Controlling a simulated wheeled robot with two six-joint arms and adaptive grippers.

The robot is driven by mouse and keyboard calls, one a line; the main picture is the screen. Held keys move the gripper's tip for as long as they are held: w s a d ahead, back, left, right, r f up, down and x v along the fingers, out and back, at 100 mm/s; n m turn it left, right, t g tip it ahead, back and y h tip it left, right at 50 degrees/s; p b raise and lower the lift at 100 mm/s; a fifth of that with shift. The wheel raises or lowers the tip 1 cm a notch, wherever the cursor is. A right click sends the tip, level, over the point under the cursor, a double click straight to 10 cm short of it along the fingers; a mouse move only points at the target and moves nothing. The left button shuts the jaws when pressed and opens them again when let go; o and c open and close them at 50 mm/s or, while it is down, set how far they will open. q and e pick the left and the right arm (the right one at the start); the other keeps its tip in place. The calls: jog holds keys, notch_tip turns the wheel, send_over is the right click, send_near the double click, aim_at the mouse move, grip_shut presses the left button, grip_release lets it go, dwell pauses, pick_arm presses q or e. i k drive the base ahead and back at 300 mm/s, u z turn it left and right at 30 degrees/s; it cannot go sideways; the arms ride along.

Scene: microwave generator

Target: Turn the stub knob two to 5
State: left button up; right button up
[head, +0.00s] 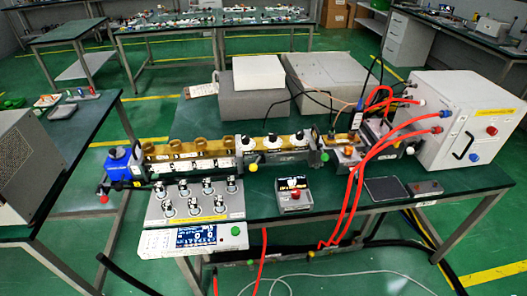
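A brass-coloured waveguide section (288,144) with three small dark knobs on its top stands in the bench-top line, right of centre. The middle knob (272,141) is one of these three and looks like stub knob two, though I cannot read a label. Its pointer and scale are too small to read. Neither of my grippers shows in the head view, and nothing touches the knobs.
The line stands on a green-topped bench (345,192). In front are a grey panel of several knobs (196,202), a display box (192,238) and a small red-knob box (293,195). Red hoses (358,190) run from a white cabinet (462,118) at right. Grey boxes (325,82) stand behind.

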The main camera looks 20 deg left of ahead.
aim_at(272, 136)
jog(key=u, duration=0.05)
jog(key=k, duration=0.7)
jog(key=z, duration=0.85)
jog(key=i, duration=1.65)
jog(key=u, duration=0.8)
